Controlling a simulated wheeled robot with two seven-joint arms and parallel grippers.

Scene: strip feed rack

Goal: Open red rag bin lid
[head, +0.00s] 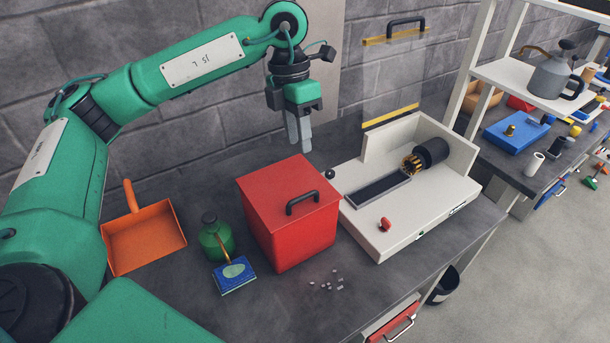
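The red rag bin (300,240) stands on the dark bench in the middle of the head view. Its flat red lid (270,185) is down on it, with a black bar handle (303,198) towards the lid's right side. My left gripper (300,148) points down above and behind the bin, near its back edge, apart from the lid and handle. Its fingers overlap from this angle, so I cannot tell whether they are open or shut. No object shows between them. My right gripper is not in view.
A white strip feeder (400,225) with a black motor stands just right of the bin. A green bottle (215,240), a blue box (234,276) and an orange dustpan (145,240) are left. Small pale bits (327,284) lie in front. The brick wall is close behind.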

